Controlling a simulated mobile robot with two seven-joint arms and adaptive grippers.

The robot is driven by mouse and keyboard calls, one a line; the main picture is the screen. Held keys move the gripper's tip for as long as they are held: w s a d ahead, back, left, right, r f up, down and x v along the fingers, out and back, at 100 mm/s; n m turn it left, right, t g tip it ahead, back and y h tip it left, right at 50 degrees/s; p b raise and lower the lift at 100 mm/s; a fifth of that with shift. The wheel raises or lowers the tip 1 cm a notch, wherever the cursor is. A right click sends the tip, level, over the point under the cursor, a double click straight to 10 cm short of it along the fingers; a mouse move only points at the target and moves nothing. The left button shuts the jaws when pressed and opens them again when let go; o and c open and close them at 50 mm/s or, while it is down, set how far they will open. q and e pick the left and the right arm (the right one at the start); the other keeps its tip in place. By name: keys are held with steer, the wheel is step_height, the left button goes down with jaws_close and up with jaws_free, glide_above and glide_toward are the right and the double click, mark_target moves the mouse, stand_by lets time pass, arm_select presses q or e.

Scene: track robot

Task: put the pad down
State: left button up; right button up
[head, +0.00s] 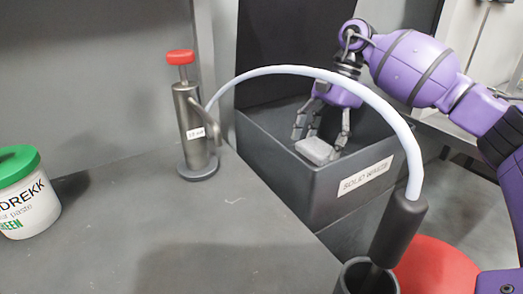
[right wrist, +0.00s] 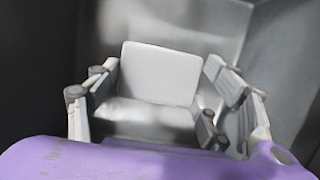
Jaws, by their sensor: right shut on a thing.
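The pad (head: 318,151) is a pale grey block inside the dark bin labelled "SOLID WASTE" (head: 345,205). My right gripper (head: 320,137) reaches down into the bin from above and is shut on the pad. In the right wrist view the pad (right wrist: 160,73) sits between the fingers (right wrist: 158,98) of the gripper. I cannot tell whether the pad touches the bin floor. My left gripper is not in view.
A grey hand pump with a red knob (head: 180,57) stands on the grey worktop (head: 130,220). Its white hose (head: 330,76) arches across in front of the bin to a dark nozzle (head: 398,228). A white tub with a green lid (head: 17,164) stands at the left. A red round thing (head: 440,268) is lower right.

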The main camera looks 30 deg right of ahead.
step_height(320, 180, down, 6)
steer(key=shift+r+b, duration=0.15)
steer(key=shift+b, duration=0.35)
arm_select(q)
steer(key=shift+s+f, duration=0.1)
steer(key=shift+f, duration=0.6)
arm_select(e)
steer(key=shift+r, duration=0.1)
steer(key=o, duration=1.1)
steer(key=p+v, duration=0.2)
steer(key=v, duration=1)
steer(key=shift+p, duration=0.4)
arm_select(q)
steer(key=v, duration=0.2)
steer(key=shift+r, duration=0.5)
